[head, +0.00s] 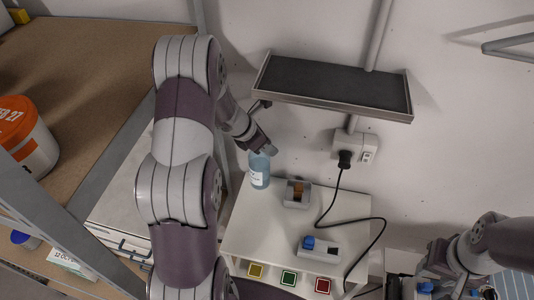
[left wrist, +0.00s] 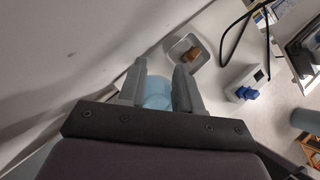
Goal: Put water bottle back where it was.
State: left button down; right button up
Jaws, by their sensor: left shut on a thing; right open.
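The water bottle (head: 259,171) is light blue and see-through with a white label. It stands about upright at the back left of the white table (head: 247,229); I cannot tell whether its base touches the top. My left gripper (head: 264,150) is shut on its upper part, and hides its top in the head view. In the left wrist view the blue bottle (left wrist: 157,92) sits between the two fingers of the left gripper (left wrist: 160,90).
A grey tray with a brown block (head: 297,193) stands right of the bottle. A white device with a blue part (head: 319,247) sits nearer the front. A black cable (head: 381,222) runs over the table's right side. A dark wall shelf (head: 333,87) hangs above. A wooden shelf (head: 85,60) is left.

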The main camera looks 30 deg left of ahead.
pick_arm(q)
jog(key=shift+f, duration=0.6)
jog(key=f, duration=0.2)
jog(key=f+p, duration=0.1)
jog(key=f, duration=0.1)
jog(key=shift+w+a, duration=0.1)
jog(key=shift+w, duration=0.15)
jog(key=shift+s+f, duration=0.1)
jog(key=shift+f, duration=0.05)
jog(key=c, duration=0.8)
grip_release()
